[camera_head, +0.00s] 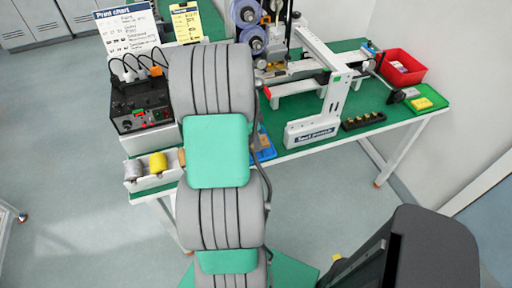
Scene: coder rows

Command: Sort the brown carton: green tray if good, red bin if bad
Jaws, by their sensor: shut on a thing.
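My grey and green arm covers the middle of the view, and my gripper is hidden or out of view. I cannot make out the brown carton for sure; only a small brown edge (181,157) shows beside my arm, at the end of a white box, and I cannot tell what it belongs to. The green tray (441,100) is at the right end of the bench with a yellow item (421,103) in it. The red bin (414,75) stands behind it, with a few pale and coloured packs inside.
A labelled white machine (310,132) stands on the green-topped bench, with a black rack (364,121) before it. A blue tray (267,153) is partly hidden by my arm. A black device (140,103) and a white box of rolls (153,182) are left. Floor is clear at left.

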